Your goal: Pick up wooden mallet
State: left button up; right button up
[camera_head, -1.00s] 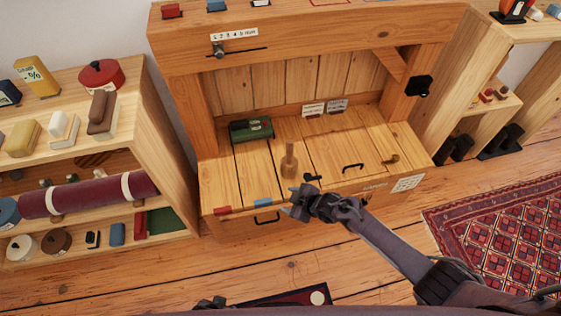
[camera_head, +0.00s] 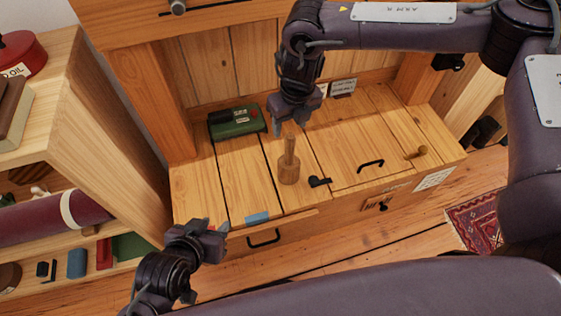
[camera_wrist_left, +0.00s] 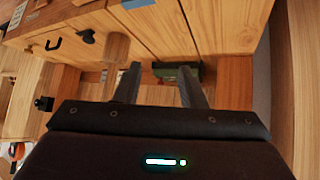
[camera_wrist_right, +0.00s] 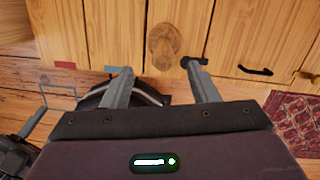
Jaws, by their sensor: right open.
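The wooden mallet (camera_head: 289,168) stands upright on the plank bench top, head down and handle up. My right gripper (camera_head: 290,118) is just above and behind the handle top, open and empty. In the right wrist view the mallet (camera_wrist_right: 167,48) shows end-on, beyond the gap between the open fingers (camera_wrist_right: 160,78). My left gripper (camera_head: 215,229) is low at the bench's front left edge, away from the mallet. In the left wrist view its fingers (camera_wrist_left: 158,84) are apart and empty, with the mallet (camera_wrist_left: 117,47) up and left of them.
A green box (camera_head: 236,121) lies at the back left of the bench. A small black latch (camera_head: 319,182) is close to the mallet's right. A black handle (camera_head: 370,165) and a wooden knob (camera_head: 417,152) are further right. A shelf unit (camera_head: 105,110) stands at the left.

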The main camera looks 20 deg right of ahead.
aim_at(291, 136)
jog(key=f, duration=0.2)
jog(key=shift+w+d+f+b, duration=0.1)
jog(key=shift+d+f+b, duration=0.25)
jog(key=f, duration=0.1)
jog(key=f+b, duration=0.1)
jog(key=f, duration=0.2)
jog(key=shift+a+f+b, duration=0.25)
jog(key=shift+f+b, duration=0.1)
jog(key=shift+f, duration=0.05)
jog(key=c, duration=1)
pick_arm(q)
jog(key=w+r+t+h, duration=0.1)
jog(key=w+r+t, duration=0.1)
jog(key=r, duration=0.4)
jog(key=w+d+r+t+h, duration=0.1)
jog(key=w+r+t, duration=0.2)
jog(key=r+t, duration=0.1)
jog(key=w+r+t+h, duration=0.1)
jog(key=w+r+t, duration=0.2)
jog(key=r, duration=0.4)
jog(key=shift+w+d+r+h, duration=0.15)
jog(key=shift+r+h, duration=0.15)
jog(key=shift+r, duration=0.05)
pick_arm(e)
jog(key=shift+c, duration=0.2)
jog(key=shift+r, duration=0.1)
